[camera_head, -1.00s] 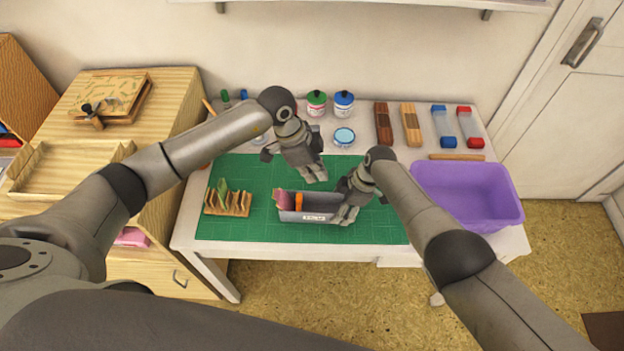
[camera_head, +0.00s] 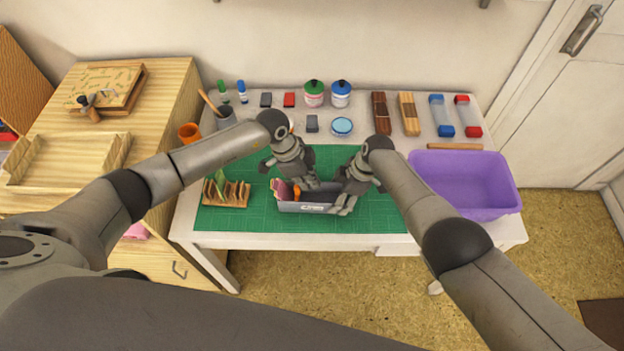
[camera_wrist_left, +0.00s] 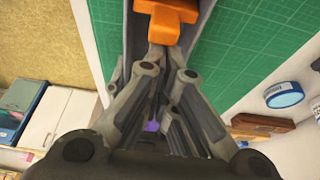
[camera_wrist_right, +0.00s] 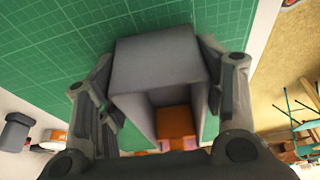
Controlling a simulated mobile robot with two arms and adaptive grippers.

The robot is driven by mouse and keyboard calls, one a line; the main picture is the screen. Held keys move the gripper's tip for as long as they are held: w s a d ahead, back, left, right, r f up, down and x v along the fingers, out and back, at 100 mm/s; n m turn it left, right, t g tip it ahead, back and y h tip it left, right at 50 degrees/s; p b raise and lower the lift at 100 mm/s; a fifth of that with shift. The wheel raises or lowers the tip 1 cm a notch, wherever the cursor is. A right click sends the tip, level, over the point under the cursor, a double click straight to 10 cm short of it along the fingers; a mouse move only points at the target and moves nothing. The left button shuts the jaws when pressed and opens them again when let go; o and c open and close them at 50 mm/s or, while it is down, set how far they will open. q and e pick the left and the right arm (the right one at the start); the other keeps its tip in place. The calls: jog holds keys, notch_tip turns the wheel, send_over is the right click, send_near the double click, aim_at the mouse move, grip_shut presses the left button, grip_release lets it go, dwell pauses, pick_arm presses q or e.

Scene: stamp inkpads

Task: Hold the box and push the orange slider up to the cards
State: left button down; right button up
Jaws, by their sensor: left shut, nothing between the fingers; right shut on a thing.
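The grey box (camera_head: 308,207) lies on the green mat, with pink cards (camera_head: 281,190) standing at its left end. The orange slider (camera_head: 297,192) is inside, close to the cards; it also shows in the left wrist view (camera_wrist_left: 166,22) and the right wrist view (camera_wrist_right: 175,121). My right gripper (camera_head: 347,203) is shut on the box's right end, with a finger against each side of the box (camera_wrist_right: 155,62). My left gripper (camera_head: 309,184) is shut and empty, its fingertips low at the box's open top, right of the slider. I cannot tell whether they touch it.
A wooden rack (camera_head: 226,194) with cards stands left of the box on the mat (camera_head: 375,219). A purple bin (camera_head: 465,182) is at the right. Jars (camera_head: 341,94), inkpads and other items line the table's back. The mat in front of the box is clear.

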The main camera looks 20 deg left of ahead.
aim_at(296, 184)
pick_arm(q)
jog(key=a, duration=0.1)
jog(key=s+a, duration=0.1)
jog(key=a, duration=0.1)
jog(key=shift+a, duration=0.2)
jog(key=shift+w, duration=0.1)
jog(key=shift+d, duration=0.1)
jog(key=shift+w+d, duration=0.15)
jog(key=shift+d, duration=0.35)
notch_tip(296, 184, up, 8)
jog(key=shift+a+r, duration=0.25)
jog(key=shift+r, duration=0.45)
